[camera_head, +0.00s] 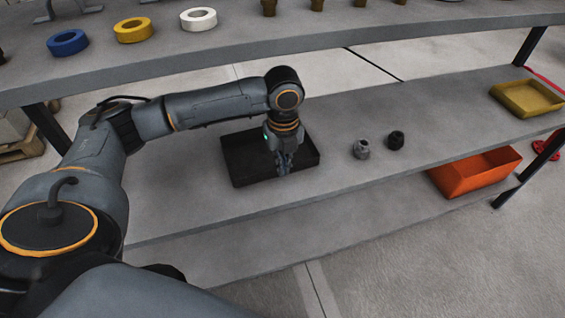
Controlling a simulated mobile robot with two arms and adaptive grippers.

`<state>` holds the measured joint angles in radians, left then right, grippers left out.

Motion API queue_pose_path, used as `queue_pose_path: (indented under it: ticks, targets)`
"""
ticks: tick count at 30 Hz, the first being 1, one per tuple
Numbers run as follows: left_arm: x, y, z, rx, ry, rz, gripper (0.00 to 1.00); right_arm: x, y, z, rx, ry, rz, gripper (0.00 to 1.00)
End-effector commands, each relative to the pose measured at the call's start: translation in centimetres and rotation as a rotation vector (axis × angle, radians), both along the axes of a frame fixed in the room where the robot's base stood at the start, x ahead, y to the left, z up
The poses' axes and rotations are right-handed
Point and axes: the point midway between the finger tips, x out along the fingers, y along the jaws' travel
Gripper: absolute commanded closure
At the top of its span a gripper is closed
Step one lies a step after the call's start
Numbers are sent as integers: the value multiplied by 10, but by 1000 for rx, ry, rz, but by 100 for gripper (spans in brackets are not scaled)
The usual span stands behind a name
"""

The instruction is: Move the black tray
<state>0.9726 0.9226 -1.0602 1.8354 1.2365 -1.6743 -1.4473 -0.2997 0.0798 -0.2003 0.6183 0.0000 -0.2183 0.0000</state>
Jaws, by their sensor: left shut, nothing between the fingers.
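The black tray (246,165) sits on the middle shelf (200,211) of a grey rack, left of the picture's centre. It is shallow and rectangular, and its inside looks empty where it shows. My left gripper (284,170) points down over the tray's right part, near its front edge. Its fingers are together with nothing between them. The wrist hides part of the tray, and I cannot tell whether the fingertips touch the rim. My right gripper is not in the picture.
Two small fittings, one grey (361,149) and one black (396,140), stand right of the tray. A yellow tray (527,98) lies at the shelf's right end. An orange bin (474,172) is on the lower level. The upper shelf (300,35) holds blue, yellow and white rings.

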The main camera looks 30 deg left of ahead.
Motion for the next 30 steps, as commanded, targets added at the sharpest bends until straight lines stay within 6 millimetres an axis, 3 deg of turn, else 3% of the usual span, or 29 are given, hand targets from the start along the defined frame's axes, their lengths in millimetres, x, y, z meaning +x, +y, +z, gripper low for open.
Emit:
queue_pose_path:
  ticks: [11, 19, 30]
  targets:
    - [-1, -1, -82, -2, 4, 2, 100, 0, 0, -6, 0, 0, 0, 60]
    - [22, 26, -81, -1, -2, 4, 100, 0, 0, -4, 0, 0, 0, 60]
    - [25, 30, -81, -2, -1, 2, 100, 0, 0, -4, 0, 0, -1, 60]
